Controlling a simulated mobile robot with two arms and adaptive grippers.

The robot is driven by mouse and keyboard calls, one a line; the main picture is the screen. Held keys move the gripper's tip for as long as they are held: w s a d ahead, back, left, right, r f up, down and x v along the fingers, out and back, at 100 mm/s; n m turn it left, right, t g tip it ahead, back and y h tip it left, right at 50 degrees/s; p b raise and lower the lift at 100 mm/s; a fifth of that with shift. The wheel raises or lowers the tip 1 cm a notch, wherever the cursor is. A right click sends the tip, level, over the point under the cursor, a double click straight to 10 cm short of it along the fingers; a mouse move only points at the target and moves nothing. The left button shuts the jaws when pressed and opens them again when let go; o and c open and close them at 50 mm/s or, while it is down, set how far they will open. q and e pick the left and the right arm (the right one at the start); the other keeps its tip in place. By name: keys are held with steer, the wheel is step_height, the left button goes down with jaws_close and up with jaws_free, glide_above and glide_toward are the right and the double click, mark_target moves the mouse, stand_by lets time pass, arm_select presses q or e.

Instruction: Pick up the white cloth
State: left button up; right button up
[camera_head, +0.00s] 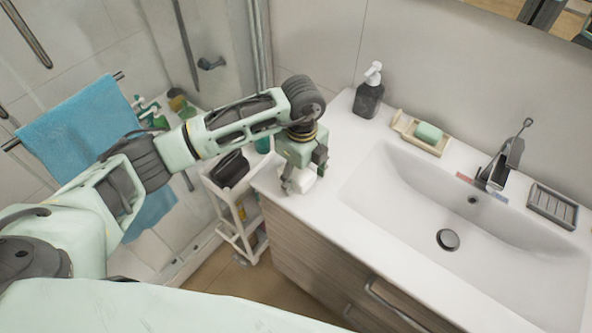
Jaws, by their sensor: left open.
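My left arm comes in from the left, and its gripper (302,184) points down over the left end of the white countertop. The gripper is open. A small white thing, which looks like the white cloth (304,180), lies right at the fingertips. The gripper partly hides it, and it blends with the white counter. I cannot tell whether the fingers touch it. My right gripper is not in view.
A soap dispenser (369,92) and a tray with green soap (428,133) stand along the wall. The sink (410,205) is to the right, with a faucet (499,165). A white cart (222,193) stands left of the cabinet. A blue towel (85,125) hangs at left.

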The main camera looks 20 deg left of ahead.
mark_target(303, 174)
arm_select(q)
steer(key=shift+d+r, duration=0.1)
steer(key=shift+d, duration=0.3)
steer(key=shift+c, duration=0.6)
steer(key=shift+w+a, duration=0.1)
steer(key=shift+a, duration=0.05)
steer(key=c, duration=1)
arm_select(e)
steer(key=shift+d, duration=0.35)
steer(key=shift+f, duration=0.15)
arm_select(q)
steer(key=shift+r+b, duration=0.4)
steer(key=shift+r, duration=0.2)
step_height(303, 174, up, 3)
steer(key=shift+f+b, duration=0.1)
steer(key=shift+b, duration=0.6)
steer(key=shift+s+d+r+b, duration=0.45)
steer(key=shift+d+r, duration=0.7)
steer(key=shift+d, duration=0.75)
steer(key=shift+s+d+r+b, duration=0.3)
steer(key=shift+d+r+b, duration=0.3)
steer(key=shift+d+r, duration=0.95)
steer(key=shift+s+d+r+b, duration=0.45)
steer(key=shift+d+r, duration=0.3)
steer(key=shift+d, duration=1.55)
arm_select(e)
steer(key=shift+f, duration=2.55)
